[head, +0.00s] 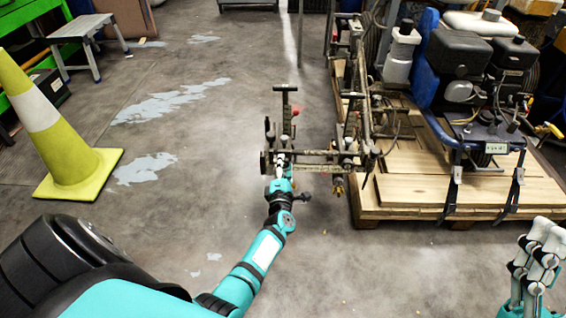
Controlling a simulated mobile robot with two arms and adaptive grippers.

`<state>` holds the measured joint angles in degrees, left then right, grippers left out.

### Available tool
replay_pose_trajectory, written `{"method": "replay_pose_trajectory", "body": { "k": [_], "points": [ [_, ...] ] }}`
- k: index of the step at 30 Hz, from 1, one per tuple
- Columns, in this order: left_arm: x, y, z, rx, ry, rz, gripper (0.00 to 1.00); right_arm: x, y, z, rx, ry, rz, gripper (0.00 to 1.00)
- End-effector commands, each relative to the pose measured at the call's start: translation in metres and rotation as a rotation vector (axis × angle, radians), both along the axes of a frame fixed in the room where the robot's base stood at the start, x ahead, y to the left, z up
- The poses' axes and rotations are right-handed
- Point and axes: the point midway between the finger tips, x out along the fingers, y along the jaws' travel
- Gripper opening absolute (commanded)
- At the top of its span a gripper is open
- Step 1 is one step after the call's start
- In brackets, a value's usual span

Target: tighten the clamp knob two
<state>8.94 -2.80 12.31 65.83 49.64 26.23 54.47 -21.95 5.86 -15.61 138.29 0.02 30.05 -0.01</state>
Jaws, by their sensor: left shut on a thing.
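The line striper (465,65) stands strapped on a wooden pallet at the right, with a metal bar frame (325,154) reaching left over the floor. My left gripper (281,168) is at the left end of this frame, shut on a small part there. The clamp knob itself is too small and too covered by the gripper to make out clearly. A red knob (296,112) shows just above, on the upright of the frame. My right gripper (540,245) is at the lower right edge, away from the frame; whether its fingers are apart is unclear.
The pallet (440,212) fills the right side, with dark straps over its front edge. A yellow-green cone (62,150) with a white band stands at the left. A grey step stool (85,35) is behind it. The concrete floor between is clear, with worn pale patches.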

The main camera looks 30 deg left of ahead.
Motion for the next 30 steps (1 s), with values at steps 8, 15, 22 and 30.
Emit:
{"method": "replay_pose_trajectory", "body": {
  "k": [8, 15, 22, 30],
  "points": [
    [0.000, -0.001, 0.001, 0.220, 0.140, -0.001, 0.01, 0.043, 0.006, -0.035, -0.095, 0.316, -0.017, 0.48],
    [0.000, -0.001, 0.001, 0.415, 0.259, -0.002, 0.01, 0.066, 0.006, -0.074, -0.166, 0.571, -0.031, 0.48],
    [-0.001, -0.001, 0.001, 0.597, 0.371, -0.002, 0.01, 0.074, 0.003, -0.112, -0.225, 0.787, -0.042, 0.48],
    [0.000, -0.002, 0.001, 0.772, 0.478, -0.003, 0.01, 0.074, -0.002, -0.147, -0.273, 0.972, -0.052, 0.48]
  ]
}}
